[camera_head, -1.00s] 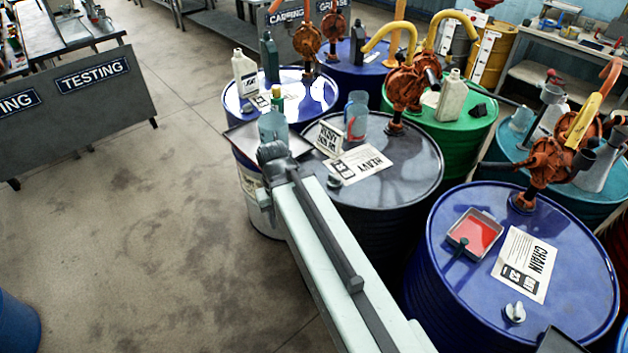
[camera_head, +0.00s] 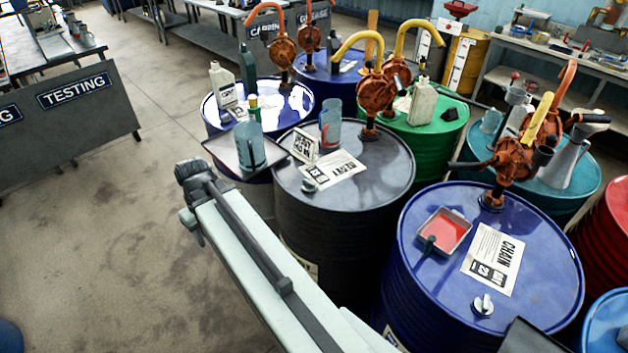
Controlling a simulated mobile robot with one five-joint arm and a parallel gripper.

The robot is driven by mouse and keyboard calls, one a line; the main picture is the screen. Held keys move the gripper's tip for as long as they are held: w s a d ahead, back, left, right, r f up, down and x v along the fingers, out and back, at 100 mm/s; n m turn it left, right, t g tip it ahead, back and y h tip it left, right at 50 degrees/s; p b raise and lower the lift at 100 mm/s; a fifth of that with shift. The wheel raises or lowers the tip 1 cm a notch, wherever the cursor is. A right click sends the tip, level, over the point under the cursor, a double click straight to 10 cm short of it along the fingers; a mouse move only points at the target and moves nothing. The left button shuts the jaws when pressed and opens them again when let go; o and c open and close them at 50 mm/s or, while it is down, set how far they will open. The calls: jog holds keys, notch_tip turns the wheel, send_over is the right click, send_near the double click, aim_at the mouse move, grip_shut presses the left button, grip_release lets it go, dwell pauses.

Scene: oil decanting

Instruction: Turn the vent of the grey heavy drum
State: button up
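The grey drum (camera_head: 375,190) with the HEAVY sheet (camera_head: 333,174) stands in the middle of the view. Its vent, a small pale knob (camera_head: 309,185), sits upright near the front left of its top and is clear of my arm in the picture. My arm is a pale beam with a dark rod, reaching up from the bottom to a dark joint left of the grey drum. My gripper's fingers do not show; they are hidden or out of view, so nothing is seen touching the vent.
On the grey drum stand a small sign (camera_head: 305,145) and a blue-grey jug (camera_head: 330,124); an orange pump rises at its back. A dark tray (camera_head: 225,149) with a jug is at its left. The blue CHAIN drum (camera_head: 440,302) stands close right.

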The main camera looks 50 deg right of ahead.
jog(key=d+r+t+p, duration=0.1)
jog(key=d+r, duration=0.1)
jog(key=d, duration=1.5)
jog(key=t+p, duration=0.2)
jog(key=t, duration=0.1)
send_near(313, 183)
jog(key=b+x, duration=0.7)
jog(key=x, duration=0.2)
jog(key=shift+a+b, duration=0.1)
jog(key=shift+b, duration=0.25)
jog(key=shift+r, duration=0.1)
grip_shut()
